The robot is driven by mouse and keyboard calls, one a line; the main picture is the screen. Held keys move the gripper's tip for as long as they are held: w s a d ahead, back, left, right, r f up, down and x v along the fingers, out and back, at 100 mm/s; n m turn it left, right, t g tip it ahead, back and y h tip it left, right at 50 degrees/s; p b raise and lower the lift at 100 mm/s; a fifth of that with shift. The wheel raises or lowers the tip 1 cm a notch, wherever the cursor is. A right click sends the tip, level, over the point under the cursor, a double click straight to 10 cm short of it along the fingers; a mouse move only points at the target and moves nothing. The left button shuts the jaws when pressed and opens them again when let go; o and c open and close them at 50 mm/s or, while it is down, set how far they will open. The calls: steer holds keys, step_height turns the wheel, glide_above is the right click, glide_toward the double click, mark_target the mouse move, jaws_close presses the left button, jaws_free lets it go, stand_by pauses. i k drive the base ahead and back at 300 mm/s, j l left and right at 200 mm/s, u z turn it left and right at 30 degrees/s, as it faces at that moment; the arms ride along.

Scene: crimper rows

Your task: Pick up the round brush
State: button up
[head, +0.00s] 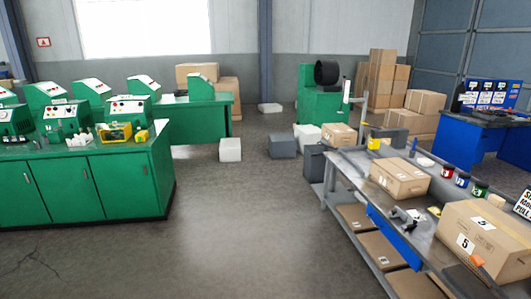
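I cannot make out a round brush for certain in the head view. Small items that are hard to tell apart lie on the grey workbench (340,170) at the right. My gripper is not in view.
Green cabinets (95,190) with crimping machines stand at the left. Cardboard boxes (400,178) sit on the grey workbench. A blue bench (455,135) stands at the far right. White and grey blocks (230,149) lie on the floor at the back. The middle floor is clear.

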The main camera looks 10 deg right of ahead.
mark_target(415, 142)
steer(key=i, duration=1.75)
steer(key=i+z, duration=0.45)
steer(key=i+j+z, duration=0.4)
steer(key=i, duration=0.15)
steer(key=i+j+z, duration=0.3)
steer(key=i+z, duration=0.15)
steer(key=i+j+z, duration=0.7)
steer(key=k, duration=0.1)
